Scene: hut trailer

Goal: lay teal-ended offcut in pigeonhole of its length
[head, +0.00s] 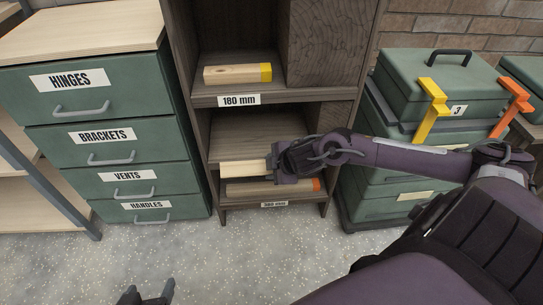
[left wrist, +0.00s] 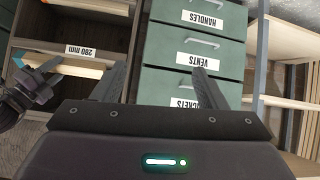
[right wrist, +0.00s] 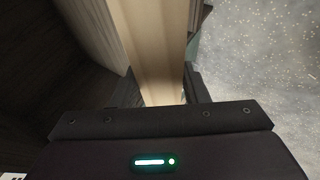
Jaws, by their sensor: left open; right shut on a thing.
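In the right wrist view the offcut (right wrist: 158,45) runs away between the fingers. A yellow-ended offcut (head: 235,74) lies in the pigeonhole above, labelled 180 mm. My left gripper (head: 147,294) is open and empty, low before the drawers.
The lower pigeonhole's label (left wrist: 80,51) reads 280 mm in the left wrist view. A green drawer cabinet (head: 105,100) stands left of the shelf unit. Green cases (head: 445,85) with yellow and orange clamps are stacked on the right. The speckled floor in front is clear.

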